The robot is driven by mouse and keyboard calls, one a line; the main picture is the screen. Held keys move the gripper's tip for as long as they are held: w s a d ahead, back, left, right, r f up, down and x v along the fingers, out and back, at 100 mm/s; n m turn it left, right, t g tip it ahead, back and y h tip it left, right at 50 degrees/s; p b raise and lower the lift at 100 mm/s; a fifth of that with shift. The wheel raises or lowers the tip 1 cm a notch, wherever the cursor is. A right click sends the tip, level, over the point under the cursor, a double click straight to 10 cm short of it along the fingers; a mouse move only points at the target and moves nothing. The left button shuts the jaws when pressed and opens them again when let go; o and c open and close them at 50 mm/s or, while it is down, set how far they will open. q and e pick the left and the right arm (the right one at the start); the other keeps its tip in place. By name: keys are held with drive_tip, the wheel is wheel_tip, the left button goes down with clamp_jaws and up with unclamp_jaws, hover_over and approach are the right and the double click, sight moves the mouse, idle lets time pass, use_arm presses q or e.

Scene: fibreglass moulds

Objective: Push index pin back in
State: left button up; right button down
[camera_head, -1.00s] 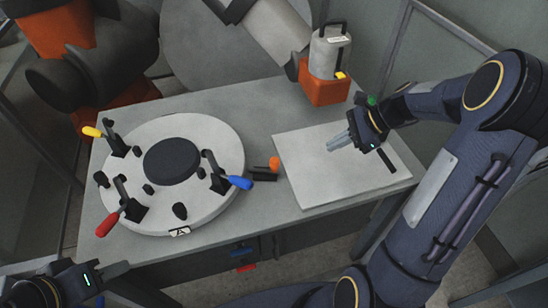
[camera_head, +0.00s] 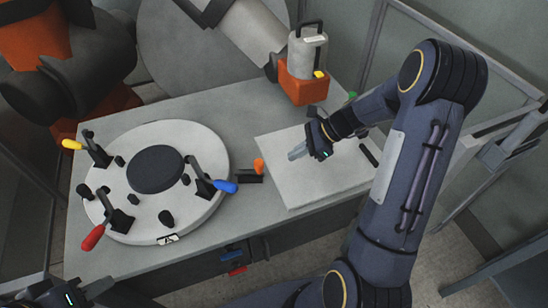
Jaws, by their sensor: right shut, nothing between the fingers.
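The index pin, an orange knob (camera_head: 258,166) on a small black block, sits on the table between the round turntable (camera_head: 205,135) and the white board. Its shaft is too small to make out. My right gripper (camera_head: 295,153) is shut and empty over the left part of the board, fingers pointing left toward the knob, with a gap between them. My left gripper (camera_head: 98,289) is partly in view at the bottom left, away from the pin; its finger state is unclear.
The turntable carries a dark disc (camera_head: 157,169) and clamps with yellow (camera_head: 73,144), red (camera_head: 92,238) and blue (camera_head: 226,187) handles. The white board (camera_head: 310,185) lies right of the pin. An orange-based device (camera_head: 304,85) stands behind the board. The table front is clear.

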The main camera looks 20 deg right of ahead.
sight(262, 161)
drive_tip(key=x, duration=0.3)
drive_tip(key=shift+a+f, duration=0.25)
drive_tip(key=shift+a, duration=0.05)
drive_tip(key=shift+w+a+r+p, duration=0.1)
drive_tip(key=shift+w+a+p, duration=0.25)
drive_tip(key=shift+a, duration=0.25)
drive_tip(key=shift+w+a+r+p, duration=0.1)
drive_tip(key=shift+w+a+p, duration=0.15)
drive_tip(key=shift+a, duration=0.3)
drive_tip(key=shift+w+a+f, duration=0.1)
drive_tip(key=shift+w+a, duration=0.05)
drive_tip(key=shift+a, duration=0.35)
drive_tip(key=shift+w+a, duration=0.3)
drive_tip(key=shift+a, duration=0.45)
drive_tip(key=shift+w+a, duration=0.3)
drive_tip(key=shift+a, duration=0.4)
